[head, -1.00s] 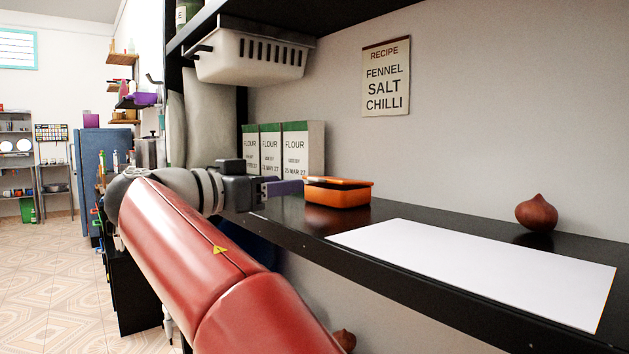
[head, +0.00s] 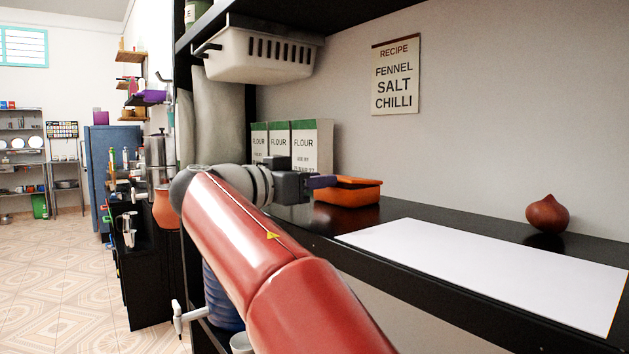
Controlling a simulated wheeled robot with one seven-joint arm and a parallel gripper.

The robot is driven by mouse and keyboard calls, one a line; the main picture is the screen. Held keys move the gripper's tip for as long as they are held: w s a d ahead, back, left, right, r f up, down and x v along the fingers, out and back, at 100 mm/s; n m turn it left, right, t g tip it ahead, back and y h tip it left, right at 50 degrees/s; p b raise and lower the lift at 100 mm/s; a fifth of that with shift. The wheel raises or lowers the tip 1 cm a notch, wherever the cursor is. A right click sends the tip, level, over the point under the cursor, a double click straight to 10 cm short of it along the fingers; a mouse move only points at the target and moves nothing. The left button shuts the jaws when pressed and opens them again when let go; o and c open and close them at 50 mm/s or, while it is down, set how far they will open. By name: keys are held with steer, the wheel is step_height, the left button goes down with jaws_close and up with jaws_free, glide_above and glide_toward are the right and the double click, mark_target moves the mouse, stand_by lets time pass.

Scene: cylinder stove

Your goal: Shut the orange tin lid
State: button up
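The orange tin (head: 350,194) stands on the black shelf, left of the white sheet. Its top shows an orange rim around a darker, brownish surface, and I cannot make out clearly whether the lid stands open or lies down. My gripper (head: 325,181) is at the tin's left end, level with its top edge. Its purple fingers overlap the tin's left rim in the picture; I cannot tell whether they touch it. The fingers are seen side-on, so the gap between them is hidden.
Several flour boxes (head: 305,146) stand behind the gripper. A white basket (head: 258,56) hangs above. A large white sheet (head: 490,268) covers the shelf's front right, with a brown onion-like bulb (head: 547,214) behind it. Bare black shelf (head: 425,211) lies between tin and bulb.

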mark_target(276, 215)
jaws_close()
step_height(276, 215, down, 2)
steer(key=b, duration=0.2)
steer(key=shift+a+b, duration=0.1)
steer(key=shift+b, duration=0.2)
steer(key=o, duration=0.7)
jaws_free()
steer(key=shift+r, duration=0.1)
steer(key=shift+o, duration=0.2)
steer(key=v, duration=0.7)
steer(key=shift+s+a, duration=0.25)
steer(key=shift+a, duration=0.05)
